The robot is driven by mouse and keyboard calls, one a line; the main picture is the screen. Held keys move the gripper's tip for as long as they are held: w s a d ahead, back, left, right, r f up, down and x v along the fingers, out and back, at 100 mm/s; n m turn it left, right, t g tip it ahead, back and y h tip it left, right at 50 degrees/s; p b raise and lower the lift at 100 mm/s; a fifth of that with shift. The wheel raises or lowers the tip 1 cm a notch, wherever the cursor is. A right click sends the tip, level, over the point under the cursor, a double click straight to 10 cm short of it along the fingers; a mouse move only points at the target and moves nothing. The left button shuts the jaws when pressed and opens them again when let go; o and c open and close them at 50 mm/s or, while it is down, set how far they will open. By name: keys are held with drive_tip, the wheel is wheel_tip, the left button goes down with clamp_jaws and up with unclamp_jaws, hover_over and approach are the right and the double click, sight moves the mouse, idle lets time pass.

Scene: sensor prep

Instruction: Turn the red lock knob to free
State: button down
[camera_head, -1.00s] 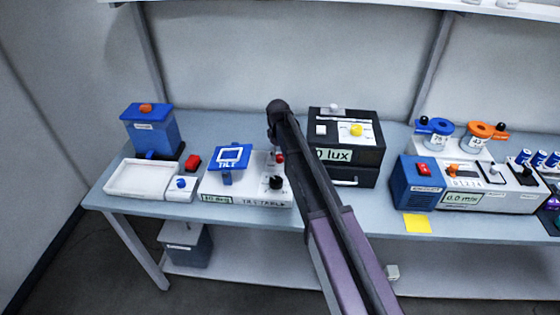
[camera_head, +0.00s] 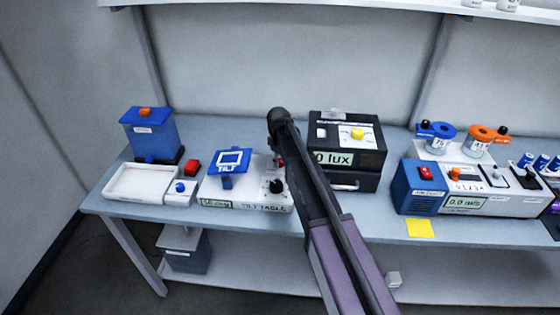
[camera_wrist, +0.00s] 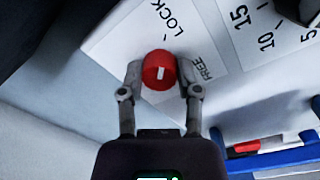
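The red lock knob (camera_wrist: 156,62) is round with a short white mark on its face, seen in the wrist view. The printed word LOCK (camera_wrist: 168,17) is above it and FREE (camera_wrist: 202,68) is to its right. The mark is short and roughly upright in the picture, so I cannot tell exactly which label it points to. My gripper (camera_wrist: 160,80) has one finger on each side of the knob, closed against it. In the head view the knob is mostly hidden behind my arm, on the white tilt table (camera_head: 240,192) with its blue TILT plate (camera_head: 230,158).
A black knob (camera_head: 276,186) is on the tilt table's front right. The black lux box (camera_head: 345,178) stands close to the right of my arm. A white tray (camera_head: 135,184) and a blue container (camera_head: 152,133) are at the left. A blue-and-white device (camera_head: 420,187) is further right.

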drive_tip(key=shift+m, duration=0.4)
drive_tip(key=m, duration=0.3)
drive_tip(key=shift+a, duration=0.1)
drive_tip(key=m, duration=0.4)
drive_tip(key=shift+m, duration=0.4)
drive_tip(key=m, duration=0.4)
drive_tip(key=shift+m+g, duration=0.3)
drive_tip(key=m, duration=0.4)
drive_tip(key=shift+m, duration=0.4)
drive_tip(key=shift+c, duration=1.5)
unclamp_jaws()
